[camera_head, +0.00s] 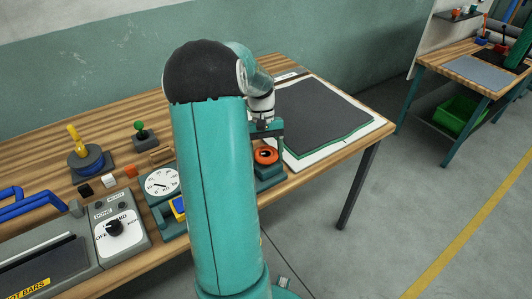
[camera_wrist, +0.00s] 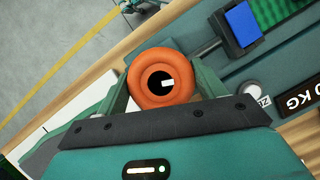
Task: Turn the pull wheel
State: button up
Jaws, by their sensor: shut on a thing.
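The pull wheel (camera_head: 266,156) is an orange ring with a dark centre, on a teal base at the front edge of the wooden bench, just right of my arm. In the wrist view the wheel (camera_wrist: 161,79) sits between the two teal fingers of my gripper (camera_wrist: 160,84). The fingers are shut on its left and right sides. A small white mark shows inside its dark hub. In the head view my gripper (camera_head: 268,133) reaches down at the wheel, and my arm hides part of the bench to the left.
A white dial (camera_head: 162,183) and a grey control box with a black knob (camera_head: 114,227) stand left of my arm. A dark mat (camera_head: 318,115) covers the bench's right end. Another bench stands at far right.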

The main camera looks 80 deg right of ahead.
jog(key=shift+m, duration=0.6)
jog(key=o, duration=1)
jog(key=shift+r, duration=0.1)
jog(key=v, duration=1.3)
jog(key=shift+s+d+r, duration=0.1)
jog(key=shift+d+r, duration=0.15)
jog(key=shift+r, duration=0.1)
